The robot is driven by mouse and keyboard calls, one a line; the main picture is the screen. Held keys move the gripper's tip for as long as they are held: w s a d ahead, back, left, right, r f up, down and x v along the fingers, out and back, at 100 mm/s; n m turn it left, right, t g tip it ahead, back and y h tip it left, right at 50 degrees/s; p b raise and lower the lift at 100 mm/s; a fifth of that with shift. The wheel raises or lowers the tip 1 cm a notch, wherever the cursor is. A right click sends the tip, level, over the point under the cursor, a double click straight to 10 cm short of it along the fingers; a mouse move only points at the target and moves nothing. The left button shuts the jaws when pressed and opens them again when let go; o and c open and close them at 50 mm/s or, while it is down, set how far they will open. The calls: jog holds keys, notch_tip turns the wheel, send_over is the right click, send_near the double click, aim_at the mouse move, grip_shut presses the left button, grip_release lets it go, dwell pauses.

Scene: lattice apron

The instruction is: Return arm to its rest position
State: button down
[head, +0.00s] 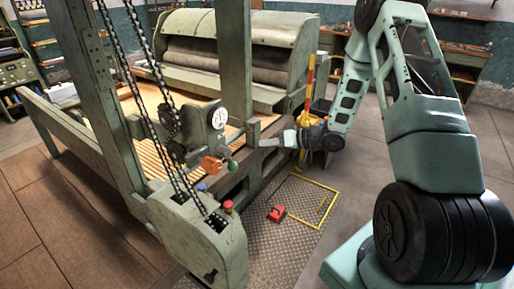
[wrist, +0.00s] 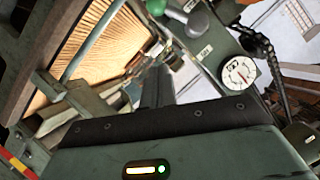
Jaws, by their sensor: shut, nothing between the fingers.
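My gripper (head: 264,143) is at the end of my pale green arm, which arches up on the right side of the head view and bends down toward the machine. The gripper points left, close to the green machine frame (head: 236,60) and to the right of the round white gauge (head: 218,118). In the wrist view my gripper's dark fingers (wrist: 156,86) are together with nothing between them. The gauge also shows in the wrist view (wrist: 238,73), right of the fingers. I cannot tell whether the gripper touches the frame.
An orange handle (head: 212,165) and a red knob (head: 228,206) stick out from the machine. Chains (head: 150,80) hang at its left. A red-and-yellow post (head: 310,80) stands behind the gripper. Open floor (head: 370,180) lies rightward.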

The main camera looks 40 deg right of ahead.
jog(key=shift+s+d+r, duration=0.15)
jog(key=shift+s, duration=0.1)
